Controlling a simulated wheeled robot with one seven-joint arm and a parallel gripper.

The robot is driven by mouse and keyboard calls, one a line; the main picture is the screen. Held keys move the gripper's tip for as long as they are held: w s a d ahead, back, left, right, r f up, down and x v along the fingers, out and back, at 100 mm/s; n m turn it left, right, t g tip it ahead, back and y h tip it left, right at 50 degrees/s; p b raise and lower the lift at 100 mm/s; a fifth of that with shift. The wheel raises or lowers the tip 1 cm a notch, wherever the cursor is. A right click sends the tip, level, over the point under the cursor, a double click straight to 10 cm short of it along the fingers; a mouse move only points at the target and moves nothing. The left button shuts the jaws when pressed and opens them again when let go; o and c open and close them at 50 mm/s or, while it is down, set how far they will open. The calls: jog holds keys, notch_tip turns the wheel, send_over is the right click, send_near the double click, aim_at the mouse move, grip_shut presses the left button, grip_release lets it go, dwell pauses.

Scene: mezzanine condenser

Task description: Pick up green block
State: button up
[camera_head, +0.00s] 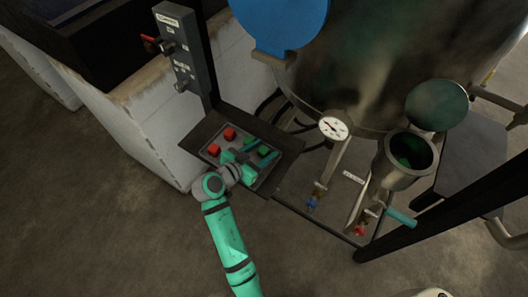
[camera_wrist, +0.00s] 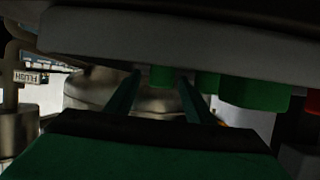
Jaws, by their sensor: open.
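A small green block (camera_head: 264,151) stands in a grey tray (camera_head: 212,163). My gripper (camera_head: 265,148) is low over the tray, with its two teal fingers open on either side of this block. In the wrist view, which looks upside down, a green block (camera_wrist: 162,76) shows between the tips of the two fingers (camera_wrist: 160,88). I cannot tell whether the fingers touch it. Another green block (camera_wrist: 255,93) and a smaller green patch (camera_wrist: 207,83) show to the right there. The gripper body hides part of the tray in the head view.
Two red blocks (camera_head: 229,133) (camera_head: 214,149) lie in the tray's left part. A grey control post (camera_head: 182,55) rises behind it. A large metal tank (camera_head: 370,50), a gauge (camera_head: 334,128) and an open metal cup (camera_head: 398,178) with a raised lid (camera_head: 437,104) stand to the right.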

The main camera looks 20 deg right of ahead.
jog(key=shift+w+d, duration=0.1)
jog(key=shift+d, duration=0.05)
jog(key=c, duration=1.1)
